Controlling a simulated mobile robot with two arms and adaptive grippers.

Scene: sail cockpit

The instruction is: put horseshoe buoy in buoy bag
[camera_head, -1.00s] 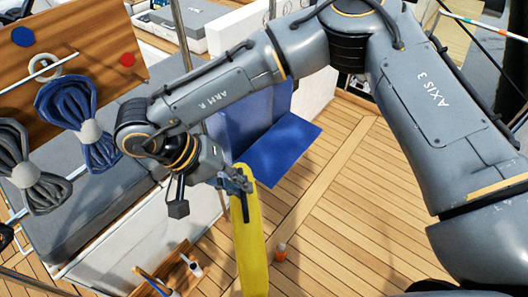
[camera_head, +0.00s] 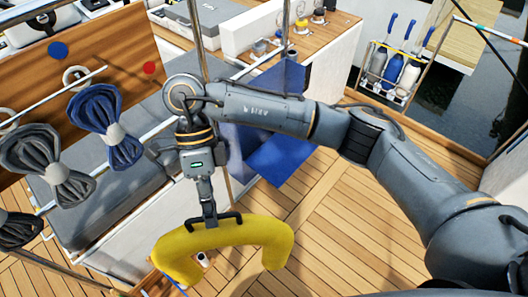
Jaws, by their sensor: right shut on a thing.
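The yellow horseshoe buoy (camera_head: 232,236) hangs in the air in the head view, arched with its two ends pointing down. My right gripper (camera_head: 214,218) is shut on the top of its curve, from above. The blue buoy bag (camera_head: 283,150) is behind and to the right of the buoy, with a flat blue panel facing up and a taller blue part beside it. The buoy is apart from the bag in the picture. My left gripper is not in view.
Coiled blue rope (camera_head: 108,128) and grey rope (camera_head: 45,163) hang from a rail at left, above a grey cushioned bench (camera_head: 130,140). A rack with fenders (camera_head: 397,65) stands at upper right. Wooden deck (camera_head: 330,235) is open at lower right.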

